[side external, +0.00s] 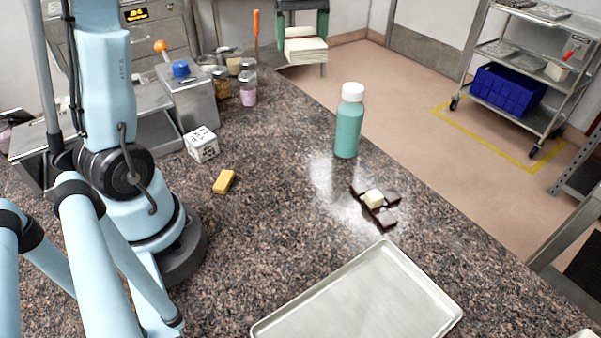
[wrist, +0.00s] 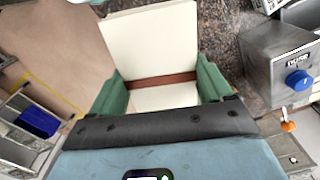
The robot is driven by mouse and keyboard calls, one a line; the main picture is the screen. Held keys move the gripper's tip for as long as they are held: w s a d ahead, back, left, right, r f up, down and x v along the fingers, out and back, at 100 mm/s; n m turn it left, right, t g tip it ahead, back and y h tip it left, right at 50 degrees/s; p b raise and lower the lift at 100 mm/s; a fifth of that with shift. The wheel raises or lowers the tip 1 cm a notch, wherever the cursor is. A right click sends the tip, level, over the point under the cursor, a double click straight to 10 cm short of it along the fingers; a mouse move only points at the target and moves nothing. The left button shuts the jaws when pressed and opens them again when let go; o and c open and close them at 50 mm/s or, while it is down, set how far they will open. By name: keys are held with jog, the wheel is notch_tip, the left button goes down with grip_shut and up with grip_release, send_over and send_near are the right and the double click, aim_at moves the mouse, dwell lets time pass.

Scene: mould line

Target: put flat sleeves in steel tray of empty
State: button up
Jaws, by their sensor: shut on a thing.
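My gripper (side external: 302,28), with green jaws, hangs at the back of the counter in the side external view. It is shut on the flat sleeves (side external: 304,49), a cream bundle with thin layered edges. In the wrist view the sleeves (wrist: 150,40) stand out between the green jaws (wrist: 160,92), and a brown strip crosses the bundle. The steel tray (side external: 425,282) lies flat and empty at the front of the counter, far from my gripper; its near edge is cut off by the frame.
A teal bottle (side external: 348,132) stands between gripper and tray. Dark brown pieces (side external: 384,216) with a cream cube lie behind the tray. A yellow block (side external: 224,181), a white die (side external: 201,143), a blue-button box (side external: 187,92) and jars (side external: 248,88) are further left.

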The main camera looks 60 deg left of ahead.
jog(key=w+d+m, duration=0.1)
jog(key=d+m, duration=0.3)
jog(key=d, duration=1)
jog(key=m, duration=1)
send_over(374, 317)
notch_tip(374, 317, down, 11)
jog(key=shift+f, duration=4.65)
jog(key=shift+f, duration=0.15)
jog(key=o, duration=1)
jog(key=shift+o, duration=0.2)
